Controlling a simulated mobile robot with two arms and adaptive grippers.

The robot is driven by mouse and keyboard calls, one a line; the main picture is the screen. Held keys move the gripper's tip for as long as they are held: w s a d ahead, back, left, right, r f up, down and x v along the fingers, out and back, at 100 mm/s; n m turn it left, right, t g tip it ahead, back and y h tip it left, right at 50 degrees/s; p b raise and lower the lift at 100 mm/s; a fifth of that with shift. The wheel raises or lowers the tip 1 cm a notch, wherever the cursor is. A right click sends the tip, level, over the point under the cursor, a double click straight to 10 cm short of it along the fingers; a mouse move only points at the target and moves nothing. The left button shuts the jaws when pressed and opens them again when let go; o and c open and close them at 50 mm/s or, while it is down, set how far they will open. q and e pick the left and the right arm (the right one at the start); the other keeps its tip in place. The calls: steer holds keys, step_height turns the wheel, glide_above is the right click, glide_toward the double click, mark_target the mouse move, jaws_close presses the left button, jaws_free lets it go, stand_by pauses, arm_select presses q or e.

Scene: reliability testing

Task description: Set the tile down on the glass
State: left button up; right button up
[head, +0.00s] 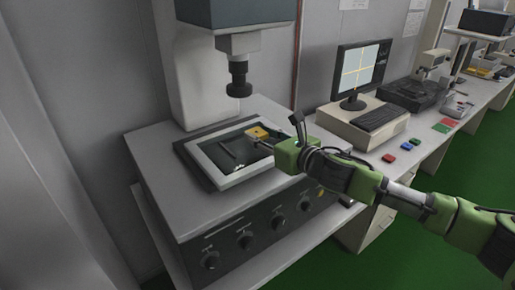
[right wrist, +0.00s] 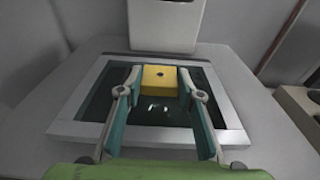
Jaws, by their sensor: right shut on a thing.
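The tile (head: 258,132) is a yellow block with a small dark hole in its top. It also shows in the right wrist view (right wrist: 160,78), between the fingertips. My right gripper (head: 262,138) is shut on the tile, with one finger on each side of it (right wrist: 160,88). The glass (head: 230,152) is a dark pane in a light frame on the machine's stage, and it shows below the tile in the right wrist view (right wrist: 150,137). The tile is over the far right part of the glass; I cannot tell whether it touches. My left gripper is not in view.
The microscope head with a dark lens (head: 238,80) hangs above the glass, close to the tile's left. Knobs (head: 245,242) line the machine's front. A monitor (head: 361,72), a keyboard (head: 379,117) and small coloured tiles (head: 406,145) are on the right bench.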

mark_target(257, 154)
steer(key=f, duration=0.1)
steer(key=a+f, duration=0.1)
steer(key=f, duration=0.1)
steer(key=shift+w+a+f, duration=0.1)
steer(key=shift+a+f, duration=0.05)
steer(key=shift+f+p, duration=0.35)
steer(key=shift+f, duration=0.2)
steer(key=shift+f, duration=0.1)
steer(key=o, duration=1.1)
